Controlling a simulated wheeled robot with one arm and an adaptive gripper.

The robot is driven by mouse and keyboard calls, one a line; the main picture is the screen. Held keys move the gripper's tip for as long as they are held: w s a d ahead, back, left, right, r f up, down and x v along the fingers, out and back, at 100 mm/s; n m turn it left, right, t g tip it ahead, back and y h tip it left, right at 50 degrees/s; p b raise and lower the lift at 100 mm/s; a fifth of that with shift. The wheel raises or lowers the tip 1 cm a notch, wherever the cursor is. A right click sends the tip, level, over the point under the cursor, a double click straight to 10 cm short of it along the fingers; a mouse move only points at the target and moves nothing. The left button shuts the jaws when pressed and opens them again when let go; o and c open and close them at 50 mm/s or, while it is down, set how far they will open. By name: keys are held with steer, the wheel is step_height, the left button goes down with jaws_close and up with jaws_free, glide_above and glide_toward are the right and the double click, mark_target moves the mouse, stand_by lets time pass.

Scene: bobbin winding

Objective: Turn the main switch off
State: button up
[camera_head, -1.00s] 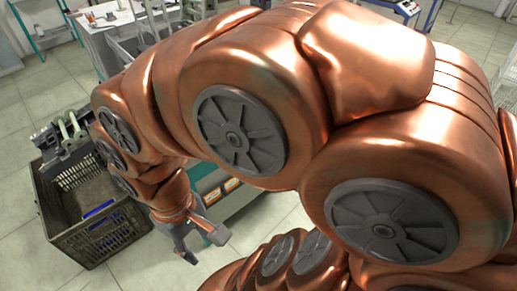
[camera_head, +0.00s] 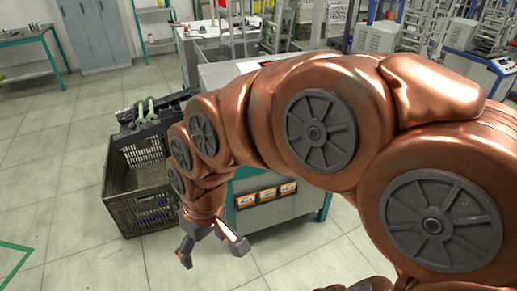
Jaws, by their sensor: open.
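My gripper (camera_head: 213,256) is at the end of my copper-coloured arm, low in the middle left of the head view. Its grey fingers are spread apart and nothing shows between them. It hangs over the tiled floor, in front of a cabinet with a teal frame and orange-and-white labels (camera_head: 267,195). My arm covers much of that cabinet and its top. I cannot make out the main switch; it may be hidden by my arm or too small to tell.
A dark plastic crate (camera_head: 118,200) stands on the floor left of my gripper, with a dark device with greenish loops (camera_head: 150,113) at its back. Machines (camera_head: 455,50) stand at the back right. Grey lockers (camera_head: 92,35) and a bench (camera_head: 28,68) are at the far left. Floor at the left is free.

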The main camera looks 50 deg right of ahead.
steer(key=w+d+f+t+y+b, duration=0.1)
steer(key=w+d+f+t+b, duration=0.2)
steer(key=w, duration=0.5)
steer(key=w+d+f+t+b, duration=0.1)
steer(key=w+f+t+b, duration=0.15)
steer(key=w+b, duration=0.35)
steer(key=w+d+f+t+b, duration=0.1)
steer(key=w+d+t+b, duration=0.4)
steer(key=w+d, duration=0.4)
steer(key=d+m+t+h+b, duration=0.55)
steer(key=d+h+b, duration=0.5)
steer(key=d, duration=1.65)
steer(key=w+d+y+p, duration=0.1)
steer(key=w+d+p, duration=0.3)
steer(key=w, duration=0.2)
steer(key=shift+w+g, duration=0.15)
steer(key=shift+g, duration=0.15)
steer(key=shift+b+x, duration=0.3)
steer(key=shift+x, duration=0.85)
steer(key=shift+a, duration=0.1)
steer(key=shift+c, duration=0.3)
